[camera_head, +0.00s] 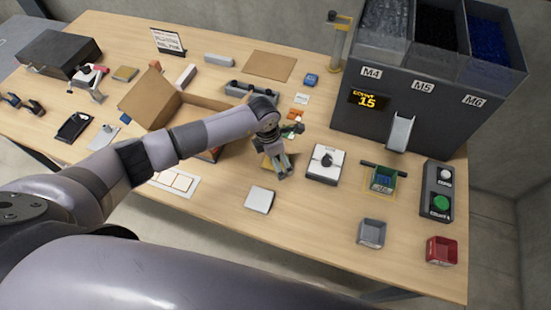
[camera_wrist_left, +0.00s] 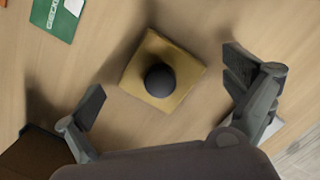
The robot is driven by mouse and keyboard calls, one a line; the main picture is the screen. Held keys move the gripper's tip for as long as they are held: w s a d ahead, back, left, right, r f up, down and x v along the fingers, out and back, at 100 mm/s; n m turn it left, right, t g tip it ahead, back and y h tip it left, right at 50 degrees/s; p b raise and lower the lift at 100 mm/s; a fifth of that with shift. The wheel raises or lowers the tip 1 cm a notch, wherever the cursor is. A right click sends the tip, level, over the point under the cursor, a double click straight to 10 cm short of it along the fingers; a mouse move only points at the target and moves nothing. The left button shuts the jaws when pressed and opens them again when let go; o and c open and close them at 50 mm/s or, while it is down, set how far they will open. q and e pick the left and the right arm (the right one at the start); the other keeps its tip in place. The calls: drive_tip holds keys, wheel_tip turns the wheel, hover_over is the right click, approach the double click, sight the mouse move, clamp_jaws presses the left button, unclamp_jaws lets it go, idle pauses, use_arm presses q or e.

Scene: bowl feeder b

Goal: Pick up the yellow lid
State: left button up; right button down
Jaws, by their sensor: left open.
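The yellow lid (camera_wrist_left: 187,62) is a flat square with a round dark knob (camera_wrist_left: 160,80) in its middle. In the left wrist view it lies on the table ahead of my left gripper (camera_wrist_left: 172,98), between the two spread fingers and apart from both. In the head view the lid (camera_head: 266,162) is mostly hidden behind my left gripper (camera_head: 283,172), which points down over it. My left gripper is open and empty. My right gripper does not show.
An open cardboard box (camera_head: 150,98) stands left of the lid. A white square block with a dark knob (camera_head: 326,164) is close on the right. A pale square piece (camera_head: 260,199) lies in front. The dark feeder (camera_head: 415,115) stands at the back right.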

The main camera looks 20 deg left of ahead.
use_arm(q)
drive_tip(key=shift+c, duration=0.4)
drive_tip(key=c, duration=1)
drive_tip(key=shift+c, duration=0.4)
drive_tip(key=shift+w+r, duration=0.1)
drive_tip(key=shift+r, duration=0.45)
wheel_tip(320, 180, up, 19)
drive_tip(key=b, duration=0.5)
